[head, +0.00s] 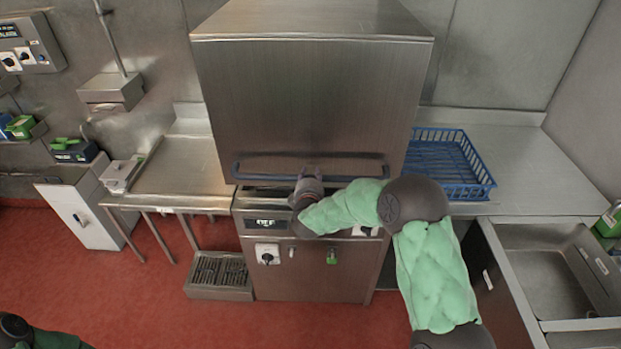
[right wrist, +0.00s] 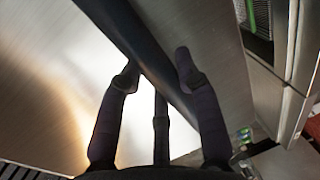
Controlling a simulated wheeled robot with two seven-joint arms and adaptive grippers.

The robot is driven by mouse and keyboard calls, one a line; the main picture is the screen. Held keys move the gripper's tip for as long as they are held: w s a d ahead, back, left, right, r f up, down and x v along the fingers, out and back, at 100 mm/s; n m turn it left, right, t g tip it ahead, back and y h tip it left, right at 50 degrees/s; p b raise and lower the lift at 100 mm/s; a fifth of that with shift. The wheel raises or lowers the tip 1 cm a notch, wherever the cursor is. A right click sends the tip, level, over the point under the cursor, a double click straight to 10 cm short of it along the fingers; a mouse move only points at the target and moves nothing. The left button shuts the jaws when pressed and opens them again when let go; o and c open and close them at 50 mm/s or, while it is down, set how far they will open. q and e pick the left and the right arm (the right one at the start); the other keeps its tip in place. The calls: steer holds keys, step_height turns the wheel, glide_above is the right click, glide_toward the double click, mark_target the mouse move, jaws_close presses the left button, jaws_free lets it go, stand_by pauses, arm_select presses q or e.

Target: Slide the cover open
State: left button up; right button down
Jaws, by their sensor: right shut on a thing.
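The cover (head: 300,100) is a large brushed-steel hood over the machine in the middle of the head view. Its lower edge sits just above the front panel, so it looks down. A dark blue bar handle (head: 262,176) runs across its lower front; the bar also crosses the right wrist view (right wrist: 128,36). My left gripper is out of view.
A blue rack (head: 447,165) stands on the right counter, beside a sink (head: 545,275). A steel table (head: 185,165) is on the left. The machine's front panel (head: 310,270) has a display and knobs.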

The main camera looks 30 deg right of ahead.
steer(key=p, duration=2.3)
glide_toward(311, 94)
steer(key=w+d, duration=0.1)
steer(key=w+d+r, duration=0.1)
steer(key=w, duration=0.1)
steer(key=shift+w+d+r, duration=0.1)
steer(key=shift+w+d, duration=0.05)
steer(key=shift+w, duration=0.05)
steer(key=c, duration=0.8)
jaws_free()
steer(key=shift+c, duration=0.2)
steer(key=shift+s, duration=0.1)
steer(key=v, duration=1.2)
steer(key=shift+d, duration=0.1)
